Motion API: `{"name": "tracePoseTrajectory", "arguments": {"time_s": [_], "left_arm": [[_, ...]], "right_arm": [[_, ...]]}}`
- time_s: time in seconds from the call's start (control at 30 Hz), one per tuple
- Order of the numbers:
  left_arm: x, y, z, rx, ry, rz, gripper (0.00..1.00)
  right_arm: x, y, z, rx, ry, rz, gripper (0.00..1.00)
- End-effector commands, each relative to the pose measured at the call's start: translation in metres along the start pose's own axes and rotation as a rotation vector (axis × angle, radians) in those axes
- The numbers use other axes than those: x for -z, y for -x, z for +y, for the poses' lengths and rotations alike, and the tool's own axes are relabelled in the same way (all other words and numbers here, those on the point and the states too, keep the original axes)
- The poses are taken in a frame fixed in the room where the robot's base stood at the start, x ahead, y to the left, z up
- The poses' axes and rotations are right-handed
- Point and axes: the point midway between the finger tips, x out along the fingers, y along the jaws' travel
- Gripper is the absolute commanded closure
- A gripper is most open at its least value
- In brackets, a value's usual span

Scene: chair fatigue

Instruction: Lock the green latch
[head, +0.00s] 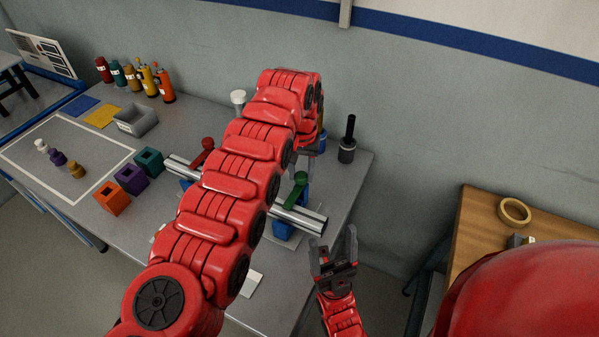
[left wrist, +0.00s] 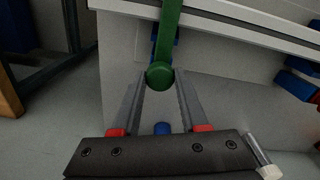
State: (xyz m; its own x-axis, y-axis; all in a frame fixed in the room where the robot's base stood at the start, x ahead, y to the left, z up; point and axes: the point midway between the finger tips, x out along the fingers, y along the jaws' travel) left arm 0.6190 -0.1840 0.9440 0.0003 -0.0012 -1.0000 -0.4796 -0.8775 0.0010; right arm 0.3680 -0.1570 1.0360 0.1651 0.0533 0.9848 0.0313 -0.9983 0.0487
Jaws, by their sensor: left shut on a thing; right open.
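The green latch (head: 297,191) is a lever with a round knob, standing up at the right part of a metal tube (head: 300,216) on a blue support (head: 283,231). In the left wrist view the green latch (left wrist: 160,76) has its knob between the tips of my left gripper (left wrist: 160,88). My left gripper (head: 305,150) is shut on the knob, mostly hidden by my left arm in the head view. My right gripper (head: 335,258) is open and empty, in front of the tube's right end.
A red latch (head: 207,146) stands at the tube's left part. Orange, purple and teal blocks (head: 131,179), a grey bin (head: 135,120) and several bottles (head: 146,80) are on the table's left. A black-handled tool (head: 348,140) stands behind right. A tape roll (head: 514,211) lies on the wooden table.

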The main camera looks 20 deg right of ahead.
Motion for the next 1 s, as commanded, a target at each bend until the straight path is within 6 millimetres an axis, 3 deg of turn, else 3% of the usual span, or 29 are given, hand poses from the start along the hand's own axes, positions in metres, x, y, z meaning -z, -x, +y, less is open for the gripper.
{"name": "tracePoseTrajectory", "arguments": {"time_s": [0.2, 0.23, 0.4, 0.77, 1.0], "left_arm": [[-0.001, -0.001, 0.0, 0.0, 0.001, -0.002, 1.0], [-0.001, -0.001, 0.0, 0.0, 0.001, -0.002, 0.55], [-0.001, -0.001, 0.0, 0.0, 0.001, -0.002, 0.27], [0.0, 0.002, 0.0, 0.001, 0.0, -0.001, 0.27], [-0.001, 0.026, 0.001, 0.001, 0.0, -0.001, 0.27]], "right_arm": [[0.0, 0.0, 0.0, 0.0, 0.0, 0.0, 0.27], [0.0, 0.0, 0.0, 0.0, 0.0, 0.0, 0.27], [0.0, 0.0, 0.0, 0.0, 0.0, 0.0, 0.27], [0.0, 0.0, 0.0, 0.0, 0.0, 0.0, 0.27], [0.0, 0.001, 0.0, 0.0, 0.0, 0.0, 0.27]]}}
